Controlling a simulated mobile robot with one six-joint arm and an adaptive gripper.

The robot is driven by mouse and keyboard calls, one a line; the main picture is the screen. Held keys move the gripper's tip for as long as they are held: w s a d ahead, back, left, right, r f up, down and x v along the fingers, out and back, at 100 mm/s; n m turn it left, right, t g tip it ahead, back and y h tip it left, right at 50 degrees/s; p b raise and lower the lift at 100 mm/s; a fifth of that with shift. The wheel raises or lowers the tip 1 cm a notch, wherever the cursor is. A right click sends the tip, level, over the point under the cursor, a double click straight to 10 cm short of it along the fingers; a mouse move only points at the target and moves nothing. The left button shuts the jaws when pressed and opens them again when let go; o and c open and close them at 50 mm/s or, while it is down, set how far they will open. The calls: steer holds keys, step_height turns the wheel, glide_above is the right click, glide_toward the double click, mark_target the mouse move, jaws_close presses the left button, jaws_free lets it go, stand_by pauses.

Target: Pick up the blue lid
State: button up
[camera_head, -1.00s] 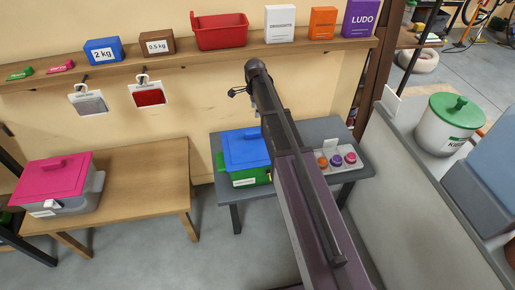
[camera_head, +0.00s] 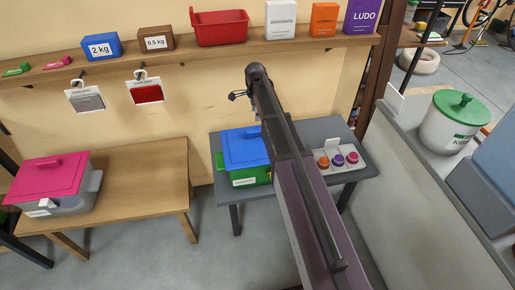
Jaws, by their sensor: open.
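The blue lid (camera_head: 243,147) sits on top of a green box (camera_head: 250,177) with a white label, on a small dark grey table (camera_head: 318,128) against the wall. My arm crosses the middle of the view and partly covers the right side of the lid and box. My gripper (camera_head: 238,95) shows as small dark fingers at the far end of my arm, above and behind the lid in the picture. It is open, apart from the lid, and nothing shows in it.
A grey tray with coloured knobs (camera_head: 338,160) is right of my arm. A wooden table (camera_head: 140,180) holds a grey box with a pink lid (camera_head: 49,177). A wall shelf (camera_head: 190,57) above holds weights, a red bin and boxes. A counter with a white pot (camera_head: 455,122) stands right.

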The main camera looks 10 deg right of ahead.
mark_target(256, 129)
steer(key=shift+f+b, duration=2.45)
steer(key=shift+f, duration=0.25)
steer(key=shift+f, duration=0.15)
steer(key=f+b, duration=0.3)
steer(key=shift+w+d, duration=0.15)
steer(key=shift+w, duration=0.25)
steer(key=shift+f+b, duration=0.95)
steer(key=shift+b, duration=0.15)
jaws_close()
